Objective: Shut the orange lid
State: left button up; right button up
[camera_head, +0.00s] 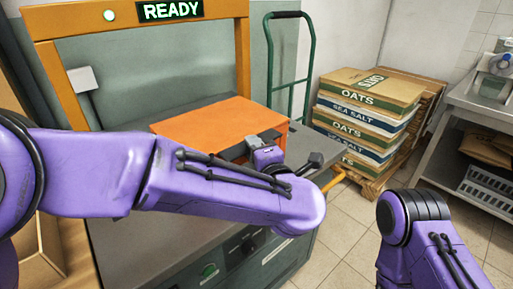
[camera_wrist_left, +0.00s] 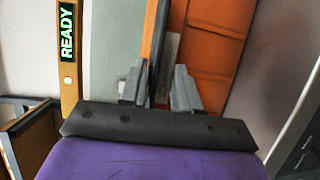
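The orange lid (camera_head: 212,119) lies roughly flat on top of an orange box standing on the dark grey machine. In the left wrist view the lid's edge (camera_wrist_left: 152,35) shows as a thin strip, with the ribbed orange box front (camera_wrist_left: 212,50) beside it. My left gripper (camera_head: 268,144) is at the box's near right corner, its arm hiding part of the front. In the left wrist view the gripper (camera_wrist_left: 160,88) has its fingers apart, the lid's edge lying between them. I cannot tell whether either finger touches it. My right gripper is out of view.
The orange frame around the machine carries a lit READY sign (camera_head: 170,10). A green hand truck (camera_head: 309,60) stands behind. Stacked oats and sea salt sacks (camera_head: 362,112) are at the right, and a steel sink bench (camera_head: 470,98) beyond. Tiled floor between is free.

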pick_arm(q)
jog(key=shift+w, duration=0.15)
jog(key=v, duration=1)
jog(key=shift+s, duration=0.25)
